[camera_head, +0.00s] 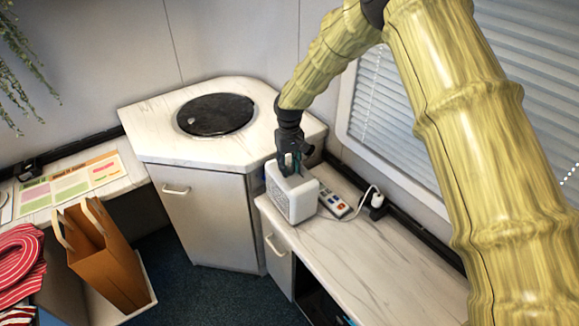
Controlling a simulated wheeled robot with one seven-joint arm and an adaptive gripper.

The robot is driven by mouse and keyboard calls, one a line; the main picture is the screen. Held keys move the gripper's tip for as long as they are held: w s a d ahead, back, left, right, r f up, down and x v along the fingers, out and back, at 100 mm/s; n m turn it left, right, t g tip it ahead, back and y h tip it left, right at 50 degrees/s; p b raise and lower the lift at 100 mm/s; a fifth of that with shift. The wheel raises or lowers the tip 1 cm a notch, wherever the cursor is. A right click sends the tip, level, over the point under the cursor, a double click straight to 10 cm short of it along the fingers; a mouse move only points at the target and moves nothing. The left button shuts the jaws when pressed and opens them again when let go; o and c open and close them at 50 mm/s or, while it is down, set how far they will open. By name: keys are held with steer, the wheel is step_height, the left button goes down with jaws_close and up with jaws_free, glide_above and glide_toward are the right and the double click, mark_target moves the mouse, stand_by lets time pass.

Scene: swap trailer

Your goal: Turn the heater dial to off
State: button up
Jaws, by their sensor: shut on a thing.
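The heater (298,201) is a small white box with a grille on its front. It stands upright near the left end of the right-hand marble counter. My gripper (291,168) points down at the heater's back edge and top. Its dark fingers are shut on a part there, which I take to be the heater dial. The fingers hide the dial, so its setting cannot be read. A white cord runs from beside the heater to a plug at the wall.
A remote-like strip with coloured buttons (334,203) lies just right of the heater. A white plug (375,198) sits by the wall. The corner counter (160,140) carries a round black plate (215,114). Blinds (390,115) are behind my arm. The right counter's front (375,270) is clear.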

mark_target(290, 167)
steer(key=shift+n, duration=1.6)
steer(key=o, duration=1)
steer(key=shift+o, duration=0.2)
steer(key=shift+r, duration=0.1)
step_height(290, 167, up, 12)
